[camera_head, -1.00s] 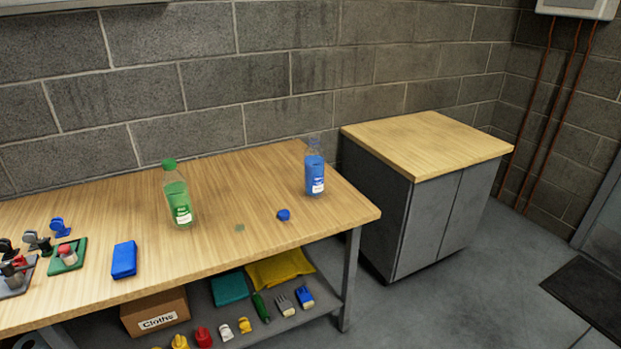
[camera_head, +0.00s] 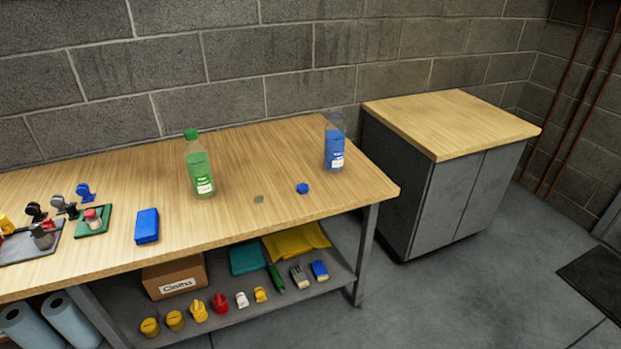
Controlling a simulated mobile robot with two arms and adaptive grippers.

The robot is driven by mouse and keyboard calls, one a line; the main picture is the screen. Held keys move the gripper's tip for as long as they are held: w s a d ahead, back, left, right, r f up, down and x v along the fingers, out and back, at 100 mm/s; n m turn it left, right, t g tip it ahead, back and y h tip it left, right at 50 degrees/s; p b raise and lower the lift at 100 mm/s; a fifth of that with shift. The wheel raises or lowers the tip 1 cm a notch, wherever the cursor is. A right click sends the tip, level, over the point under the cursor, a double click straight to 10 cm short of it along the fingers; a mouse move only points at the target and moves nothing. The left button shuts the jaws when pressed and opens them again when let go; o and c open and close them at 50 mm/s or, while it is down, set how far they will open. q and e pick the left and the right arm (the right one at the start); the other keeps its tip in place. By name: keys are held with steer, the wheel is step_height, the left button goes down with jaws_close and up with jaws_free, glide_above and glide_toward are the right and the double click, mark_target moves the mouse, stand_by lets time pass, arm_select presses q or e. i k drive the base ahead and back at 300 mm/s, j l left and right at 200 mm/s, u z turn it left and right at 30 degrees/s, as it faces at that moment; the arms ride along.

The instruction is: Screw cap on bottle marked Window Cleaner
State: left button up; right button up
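A clear bottle with blue liquid and a white label (camera_head: 334,150) stands upright near the right end of the workbench, with no cap seen on its top. The label text is too small to read. A small blue cap (camera_head: 302,188) lies on the bench in front and to the left of it. A bottle with green liquid and a green cap (camera_head: 199,170) stands upright further left. Its label is also unreadable. Neither of my grippers shows in the head view.
The shelf below holds a Cloths box (camera_head: 175,278). A grey cabinet (camera_head: 440,195) stands right, its top clear.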

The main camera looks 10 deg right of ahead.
mark_target(335, 131)
steer(key=l+u, duration=0.15)
steer(key=u, duration=0.3)
steer(key=i+l+u, duration=0.1)
steer(key=u, duration=0.35)
steer(key=l+u, duration=0.25)
steer(key=u, duration=0.2)
steer(key=l+u, duration=0.15)
steer(key=l, duration=0.25)
steer(key=k+l+u, duration=0.1)
steer(key=l, duration=0.35)
steer(key=k+l+u, duration=0.15)
steer(key=l, duration=0.25)
steer(key=l+u, duration=0.15)
steer(key=l, duration=0.25)
steer(key=k+l+u, duration=0.1)
steer(key=l, duration=0.25)
steer(key=k+l+u, duration=0.15)
steer(key=l, duration=0.25)
steer(key=k, duration=0.1)
